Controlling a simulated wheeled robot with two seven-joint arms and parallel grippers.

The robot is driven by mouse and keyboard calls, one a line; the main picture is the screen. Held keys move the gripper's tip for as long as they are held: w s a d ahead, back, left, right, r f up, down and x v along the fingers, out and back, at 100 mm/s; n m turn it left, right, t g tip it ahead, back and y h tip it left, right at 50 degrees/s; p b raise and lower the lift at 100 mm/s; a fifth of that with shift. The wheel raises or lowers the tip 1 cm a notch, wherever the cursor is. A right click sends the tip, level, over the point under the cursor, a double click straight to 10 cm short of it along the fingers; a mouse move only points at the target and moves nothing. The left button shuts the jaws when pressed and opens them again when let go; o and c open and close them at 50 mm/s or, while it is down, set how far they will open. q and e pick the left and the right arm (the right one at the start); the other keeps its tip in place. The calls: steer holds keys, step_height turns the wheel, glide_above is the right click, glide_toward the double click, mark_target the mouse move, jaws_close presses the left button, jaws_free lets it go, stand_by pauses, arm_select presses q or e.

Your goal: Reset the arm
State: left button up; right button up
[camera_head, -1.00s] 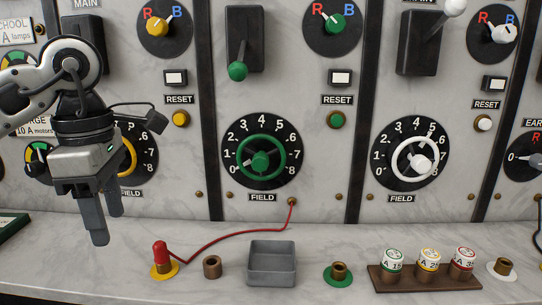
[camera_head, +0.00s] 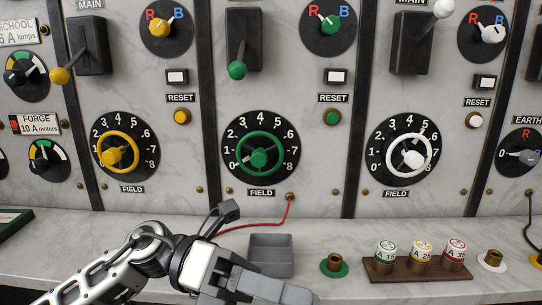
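My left arm comes in low from the left, and my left gripper (camera_head: 285,292) is at the bottom edge of the picture, in front of the grey tray (camera_head: 270,241). Its fingers point right and are partly cut off by the frame, so I cannot tell whether they are open or shut. I see nothing held in the visible part. My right gripper is out of view. The arm hides the ledge left of the tray and part of the red cable (camera_head: 289,212).
The marble panel carries yellow, green and white field dials (camera_head: 261,159), knobs and levers. On the ledge right of the tray are a green-based socket (camera_head: 334,264), a wooden rack (camera_head: 379,271) with several labelled plugs, and a white-based socket (camera_head: 491,261).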

arm_select(q)
steer(key=w+a+f+n+t+y, duration=0.2)
steer(key=w+a+f+n+t, duration=0.25)
steer(key=n+t, duration=1)
steer(key=w+a+f+n+t+y, duration=0.1)
steer(key=w+a+f+n+t, duration=0.3)
steer(key=n+t, duration=1.05)
steer(key=s+a+f+n+g+y, duration=0.3)
steer(key=s+f+n+g+y, duration=0.2)
steer(key=f+n, duration=0.3)
steer(key=s+a+f+n+g+y, duration=0.4)
steer(key=f+n, duration=0.5)
steer(key=f, duration=0.7)
steer(key=s+g+y, duration=0.1)
steer(key=s+g, duration=0.1)
steer(key=s, duration=0.1)
steer(key=shift+s+a+g, duration=0.15)
steer(key=shift+a+g, duration=0.05)
steer(key=shift+g, duration=0.1)
